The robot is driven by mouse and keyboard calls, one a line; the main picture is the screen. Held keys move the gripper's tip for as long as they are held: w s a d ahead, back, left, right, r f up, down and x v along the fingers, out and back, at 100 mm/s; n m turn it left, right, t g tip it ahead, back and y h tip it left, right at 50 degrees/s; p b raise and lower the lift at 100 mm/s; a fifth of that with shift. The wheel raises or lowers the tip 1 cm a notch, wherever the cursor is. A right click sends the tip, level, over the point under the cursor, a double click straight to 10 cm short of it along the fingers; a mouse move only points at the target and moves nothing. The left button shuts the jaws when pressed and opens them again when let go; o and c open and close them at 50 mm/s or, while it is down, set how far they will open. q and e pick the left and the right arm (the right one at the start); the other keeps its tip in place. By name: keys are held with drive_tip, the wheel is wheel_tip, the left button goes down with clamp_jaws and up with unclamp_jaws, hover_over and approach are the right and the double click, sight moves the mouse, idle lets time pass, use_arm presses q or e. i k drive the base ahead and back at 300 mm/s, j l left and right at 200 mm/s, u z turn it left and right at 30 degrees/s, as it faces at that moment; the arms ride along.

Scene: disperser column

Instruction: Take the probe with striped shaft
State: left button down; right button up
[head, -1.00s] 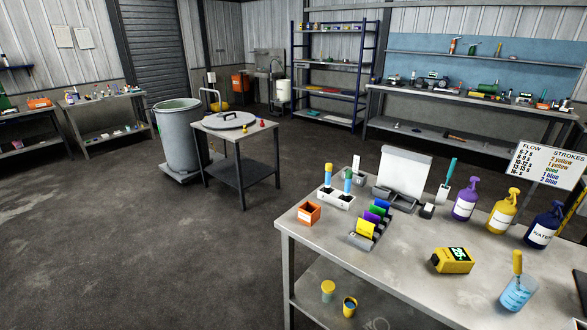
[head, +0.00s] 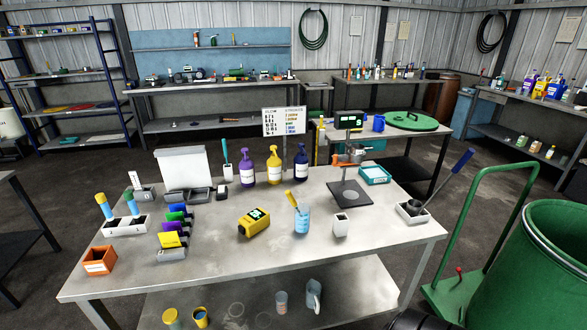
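No striped shaft can be made out at this size, so I cannot tell which thing is the probe. On the metal table (head: 390,232), a blue-handled tool (head: 447,177) leans tilted in a white holder (head: 413,214) at the right end. A yellow-handled tool (head: 290,198) stands in a blue beaker (head: 302,220) near the middle. Two rods, one yellow-topped (head: 102,204) and one teal-topped (head: 130,202), stand in a white rack (head: 125,226) at the left. A teal-handled tool (head: 225,152) stands in a white holder behind. Neither of my grippers is in view.
Purple (head: 247,167), yellow (head: 273,166) and dark blue (head: 301,164) bottles stand at the table's back. A yellow meter (head: 254,222) lies mid-table. A green drum (head: 540,265) and green cart handle (head: 490,220) stand at the right. Open floor lies behind the table.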

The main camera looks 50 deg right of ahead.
sight(288, 193)
drive_tip(key=z, duration=1.5)
drive_tip(key=i+j+z, duration=0.1)
drive_tip(key=j+z, duration=0.3)
drive_tip(key=i+j+z, duration=0.1)
drive_tip(key=z, duration=0.25)
drive_tip(key=j+z, duration=0.8)
